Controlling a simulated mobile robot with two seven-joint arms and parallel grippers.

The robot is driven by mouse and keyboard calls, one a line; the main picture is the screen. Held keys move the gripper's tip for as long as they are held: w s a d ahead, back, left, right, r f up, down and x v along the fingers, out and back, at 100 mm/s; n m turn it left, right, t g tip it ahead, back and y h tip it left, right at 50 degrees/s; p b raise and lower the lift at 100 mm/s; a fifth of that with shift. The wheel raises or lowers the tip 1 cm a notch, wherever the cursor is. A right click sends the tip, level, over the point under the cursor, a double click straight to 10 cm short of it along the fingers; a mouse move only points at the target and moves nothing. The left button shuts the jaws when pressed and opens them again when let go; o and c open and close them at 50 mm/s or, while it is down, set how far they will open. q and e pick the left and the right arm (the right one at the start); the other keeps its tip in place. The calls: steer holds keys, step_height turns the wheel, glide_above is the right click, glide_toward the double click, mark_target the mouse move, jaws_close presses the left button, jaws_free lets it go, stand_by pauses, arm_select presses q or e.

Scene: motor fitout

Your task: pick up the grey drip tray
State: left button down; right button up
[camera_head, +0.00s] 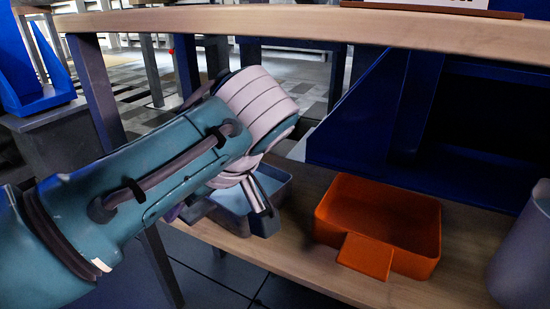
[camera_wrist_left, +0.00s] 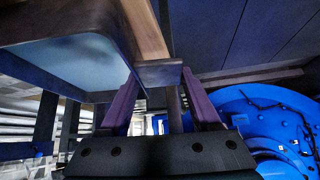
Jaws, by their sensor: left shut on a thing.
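The grey drip tray (camera_head: 268,222) is on the lower wooden shelf, left of an orange tray, and looks blue-grey in this light. My left arm and wrist cover much of it in the head view. In the left wrist view, the tray (camera_wrist_left: 68,62) fills the upper left, with its grip tab between the two purple fingers. My left gripper (camera_wrist_left: 160,76) is shut on this tab. In the head view its fingers are mostly hidden behind my forearm. Whether the tray still touches the shelf is hard to tell. My right gripper is in neither view.
An orange tray (camera_head: 377,222) with a front tab sits right of the drip tray on the shelf (camera_head: 300,262). A grey cylindrical container (camera_head: 522,255) stands at the far right. The wooden tabletop (camera_head: 330,25) runs above, and a table leg (camera_head: 97,95) stands left.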

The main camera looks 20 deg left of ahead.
arm_select(q)
steer(key=shift+r+p, duration=0.35)
steer(key=shift+r, duration=0.25)
steer(key=shift+s+r+p, duration=0.1)
steer(key=shift+r+p, duration=0.15)
steer(key=shift+p, duration=0.15)
steer(key=s+a+p, duration=0.1)
steer(key=s+p, duration=0.7)
steer(key=s, duration=0.9)
steer(key=shift+s+a+f, duration=0.2)
steer(key=shift+s, duration=0.1)
